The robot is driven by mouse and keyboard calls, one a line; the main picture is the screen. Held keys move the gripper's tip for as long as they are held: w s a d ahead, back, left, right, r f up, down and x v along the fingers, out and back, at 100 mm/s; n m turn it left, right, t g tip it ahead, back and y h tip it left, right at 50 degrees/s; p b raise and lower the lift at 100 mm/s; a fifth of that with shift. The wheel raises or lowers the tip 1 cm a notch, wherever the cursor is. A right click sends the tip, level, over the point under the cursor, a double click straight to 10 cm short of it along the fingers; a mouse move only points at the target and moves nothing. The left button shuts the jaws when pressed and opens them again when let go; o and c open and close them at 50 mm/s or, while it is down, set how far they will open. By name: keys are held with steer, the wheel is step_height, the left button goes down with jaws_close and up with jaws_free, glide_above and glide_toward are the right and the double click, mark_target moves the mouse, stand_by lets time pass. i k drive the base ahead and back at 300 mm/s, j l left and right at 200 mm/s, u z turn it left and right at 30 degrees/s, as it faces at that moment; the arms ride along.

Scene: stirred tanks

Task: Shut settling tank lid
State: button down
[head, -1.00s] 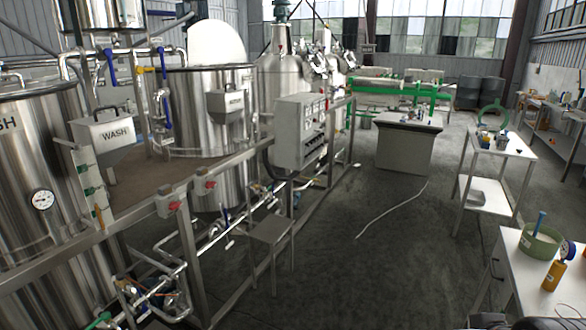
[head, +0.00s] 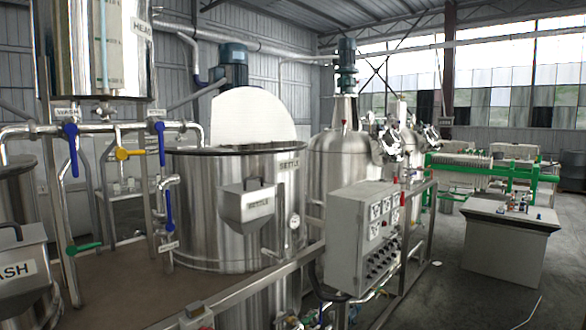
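The settling tank (head: 205,195) is a shiny steel cylinder marked SETTLE, left of centre in the head view. Its lid (head: 252,117) is a pale round disc that stands raised, nearly upright, at the back of the rim, so the tank is open at the top. My gripper is not in view.
A grey control box (head: 352,240) stands to the right of the tank. Pipes with blue-handled valves (head: 168,210) rise at its left. A WASH box (head: 18,268) is at the lower left. Bare floor (head: 440,290) lies at the right.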

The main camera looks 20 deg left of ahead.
mark_target(241, 115)
steer(key=i+j+u, duration=0.2)
steer(key=i+u, duration=0.2)
steer(key=i, duration=0.3)
steer(key=i+u, duration=0.45)
steer(key=i, duration=0.3)
